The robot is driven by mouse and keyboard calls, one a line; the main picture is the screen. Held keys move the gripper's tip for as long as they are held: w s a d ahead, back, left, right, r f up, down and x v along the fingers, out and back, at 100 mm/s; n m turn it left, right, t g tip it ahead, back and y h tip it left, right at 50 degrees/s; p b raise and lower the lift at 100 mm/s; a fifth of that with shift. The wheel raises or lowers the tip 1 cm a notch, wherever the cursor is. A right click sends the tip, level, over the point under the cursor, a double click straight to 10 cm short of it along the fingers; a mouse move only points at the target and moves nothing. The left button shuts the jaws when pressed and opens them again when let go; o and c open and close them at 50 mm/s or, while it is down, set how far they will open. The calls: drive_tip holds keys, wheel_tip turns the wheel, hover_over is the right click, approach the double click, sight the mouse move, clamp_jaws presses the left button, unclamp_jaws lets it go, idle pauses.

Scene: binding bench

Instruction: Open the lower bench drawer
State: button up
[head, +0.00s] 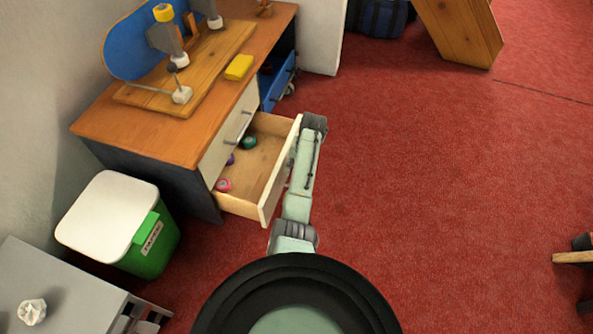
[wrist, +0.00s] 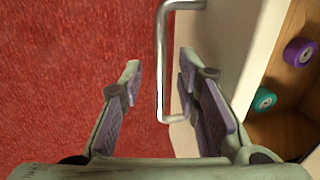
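The lower bench drawer (head: 274,192) stands pulled out from the wooden-topped bench (head: 165,140), its inside showing. In it lie a teal roll (head: 249,142), a purple roll (head: 230,159) and a pink roll (head: 223,184). In the wrist view, the drawer's silver bar handle (wrist: 162,60) runs between the fingers of my gripper (wrist: 160,68). The fingers are apart, one on each side of the bar, with visible gaps. In the head view, my arm hides the fingers and handle.
The upper white drawer (head: 228,133) is closed. A blue drawer (head: 281,83) is to its right. A green bin with a white lid (head: 108,212) stands left of the open drawer. A grey cabinet (head: 50,290) is at lower left.

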drive_tip(key=shift+a+f, duration=0.1)
drive_tip(key=shift+f, duration=0.45)
clamp_jaws()
idle(0.5)
